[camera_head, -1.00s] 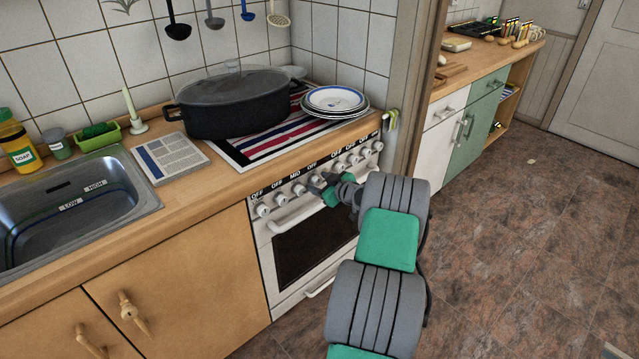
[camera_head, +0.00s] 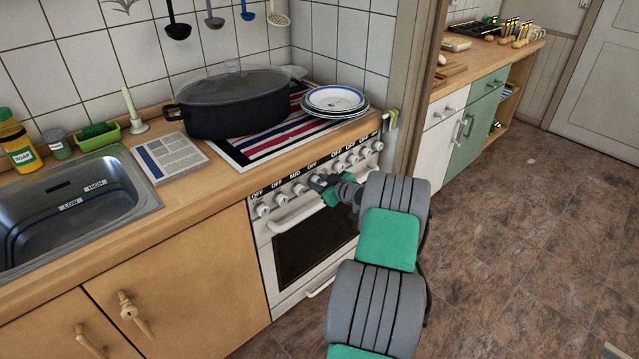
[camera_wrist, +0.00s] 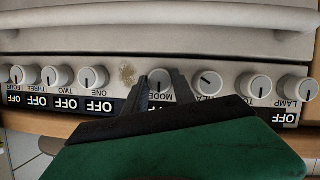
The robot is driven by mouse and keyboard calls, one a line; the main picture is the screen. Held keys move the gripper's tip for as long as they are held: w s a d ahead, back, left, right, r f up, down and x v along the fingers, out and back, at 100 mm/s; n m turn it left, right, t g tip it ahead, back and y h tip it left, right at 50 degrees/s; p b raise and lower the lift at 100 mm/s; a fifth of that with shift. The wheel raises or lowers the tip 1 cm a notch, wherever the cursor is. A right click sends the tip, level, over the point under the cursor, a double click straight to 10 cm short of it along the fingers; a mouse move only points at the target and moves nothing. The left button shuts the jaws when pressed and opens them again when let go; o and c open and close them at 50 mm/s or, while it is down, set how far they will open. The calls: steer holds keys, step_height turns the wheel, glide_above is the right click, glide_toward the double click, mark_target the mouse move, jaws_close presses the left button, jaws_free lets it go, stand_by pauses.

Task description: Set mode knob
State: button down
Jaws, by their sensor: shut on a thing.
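The mode knob (camera_wrist: 160,82) is a round white knob with a dark pointer line, on the oven's control panel. In the wrist view, which shows the panel upside down, it sits between the two dark fingers of my gripper (camera_wrist: 161,88). The fingers are shut on it. The "MODE" label beside it shows partly, and the marking beyond it is hidden by my gripper. In the head view my gripper (camera_head: 318,182) reaches the panel from the right and covers the mode knob.
Other knobs flank it closely: the "ONE" knob (camera_wrist: 93,78) on one side and a knob with its pointer slanted (camera_wrist: 208,84) on the other in the wrist view. The oven handle (camera_head: 297,214) runs below the panel. A black pot (camera_head: 235,105) and plates (camera_head: 335,100) stand above.

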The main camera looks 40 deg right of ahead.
steer(key=shift+d+f+m+y+b, duration=0.15)
steer(key=shift+m+y+b, duration=0.35)
steer(key=shift+b, duration=0.7)
steer(key=shift+m+y+b, duration=0.5)
steer(key=shift+m+b, duration=0.4)
steer(key=shift+b, duration=0.15)
steer(key=m+y+b, duration=0.1)
steer(key=m+y, duration=0.1)
steer(key=m, duration=0.1)
steer(key=shift+d+m+b, duration=0.15)
steer(key=shift+m+b, duration=0.2)
steer(key=shift+m, duration=0.05)
steer(key=shift+y, duration=0.4)
steer(key=c, duration=1)
jaws_free()
steer(key=shift+c, duration=0.2)
